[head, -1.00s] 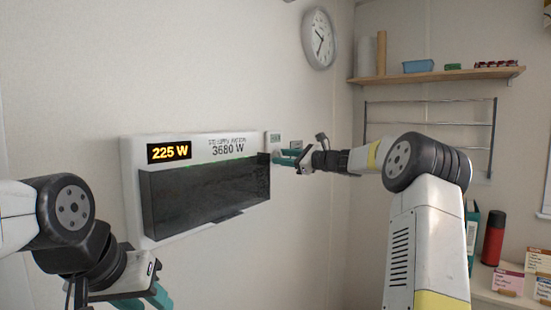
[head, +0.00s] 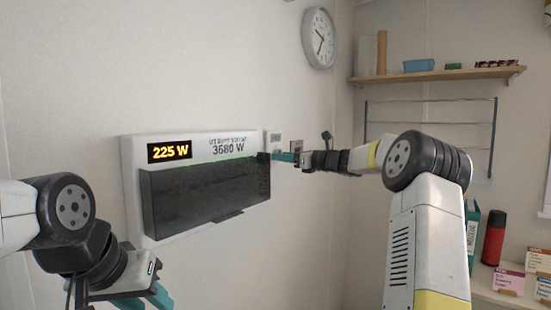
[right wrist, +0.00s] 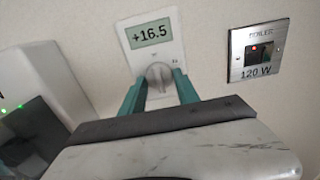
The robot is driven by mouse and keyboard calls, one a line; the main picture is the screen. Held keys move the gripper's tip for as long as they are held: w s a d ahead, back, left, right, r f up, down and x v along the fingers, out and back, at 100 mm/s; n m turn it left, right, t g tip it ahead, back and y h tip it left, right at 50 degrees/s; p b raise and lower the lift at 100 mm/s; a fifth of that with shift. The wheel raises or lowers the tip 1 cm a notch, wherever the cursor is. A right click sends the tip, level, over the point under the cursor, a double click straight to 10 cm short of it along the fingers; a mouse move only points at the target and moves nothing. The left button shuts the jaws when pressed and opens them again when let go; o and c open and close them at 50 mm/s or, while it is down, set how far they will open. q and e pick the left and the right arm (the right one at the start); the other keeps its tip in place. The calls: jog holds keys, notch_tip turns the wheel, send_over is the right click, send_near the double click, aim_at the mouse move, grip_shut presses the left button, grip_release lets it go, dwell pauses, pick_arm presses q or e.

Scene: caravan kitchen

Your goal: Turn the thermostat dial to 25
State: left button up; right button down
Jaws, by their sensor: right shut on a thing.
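The thermostat (right wrist: 153,40) is a white wall panel with a display reading +16.5. It also shows small in the head view (head: 273,138). Its grey round dial (right wrist: 158,74) sits below the display. My right gripper (right wrist: 160,88) has its teal fingers on either side of the dial and is shut on it. In the head view the right gripper (head: 284,157) reaches the wall just right of the power panel, hiding the dial. My left gripper (head: 140,303) is low at the left, partly cut off by the frame's lower edge; its opening is unclear.
A white power panel (head: 130,185) reading 225 W and 3680 W, with a dark cover, is left of the thermostat. A metal boiler switch plate (right wrist: 257,50) marked 120 W is close on the right. A clock (head: 319,38) hangs above.

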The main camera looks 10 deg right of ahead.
jog(key=shift+f, duration=0.1)
jog(key=c, duration=0.9)
grip_release()
jog(key=shift+s+d, duration=0.1)
jog(key=v, duration=0.7)
jog(key=shift+s+d, duration=0.25)
